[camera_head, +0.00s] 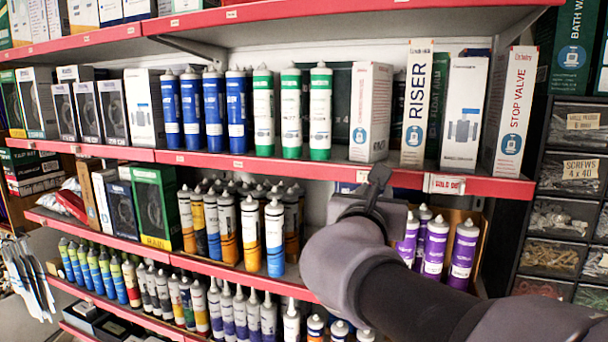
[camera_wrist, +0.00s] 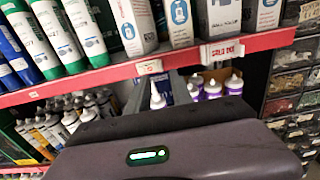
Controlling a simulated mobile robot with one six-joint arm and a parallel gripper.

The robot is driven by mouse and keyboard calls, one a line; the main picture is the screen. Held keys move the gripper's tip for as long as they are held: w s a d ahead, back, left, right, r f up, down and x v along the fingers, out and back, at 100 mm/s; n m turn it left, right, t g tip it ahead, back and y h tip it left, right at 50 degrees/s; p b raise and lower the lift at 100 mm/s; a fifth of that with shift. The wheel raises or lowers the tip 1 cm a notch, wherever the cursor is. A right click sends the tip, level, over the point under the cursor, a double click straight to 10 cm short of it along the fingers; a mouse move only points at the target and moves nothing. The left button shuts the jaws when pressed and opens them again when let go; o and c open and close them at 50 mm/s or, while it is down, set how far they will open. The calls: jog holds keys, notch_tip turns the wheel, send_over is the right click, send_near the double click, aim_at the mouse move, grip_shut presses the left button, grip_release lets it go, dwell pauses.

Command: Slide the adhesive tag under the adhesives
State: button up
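Yellow and blue tubes (camera_head: 250,232) and purple tubes (camera_head: 435,245) stand on the shelf below. A white "SOLD OUT" tag (camera_head: 444,184) is on the upper shelf's red edge; it also shows in the wrist view (camera_wrist: 222,50). A small label (camera_wrist: 148,67) is on that edge to its left. I cannot tell which is the adhesive tag. My gripper (camera_head: 380,174) is at the upper shelf edge, left of the "SOLD OUT" tag.
White boxes (camera_head: 371,112) and a "STOP VALVE" box (camera_head: 510,112) stand on the upper shelf. More tubes crowd the lowest shelf. Dark drawers (camera_head: 560,210) of small parts stand at right. The shelf edges are close to my arm.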

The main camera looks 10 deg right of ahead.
jog(key=x, duration=0.7)
jog(key=shift+p, duration=0.45)
jog(key=shift+c, duration=0.2)
grip_shut()
dwell(0.6)
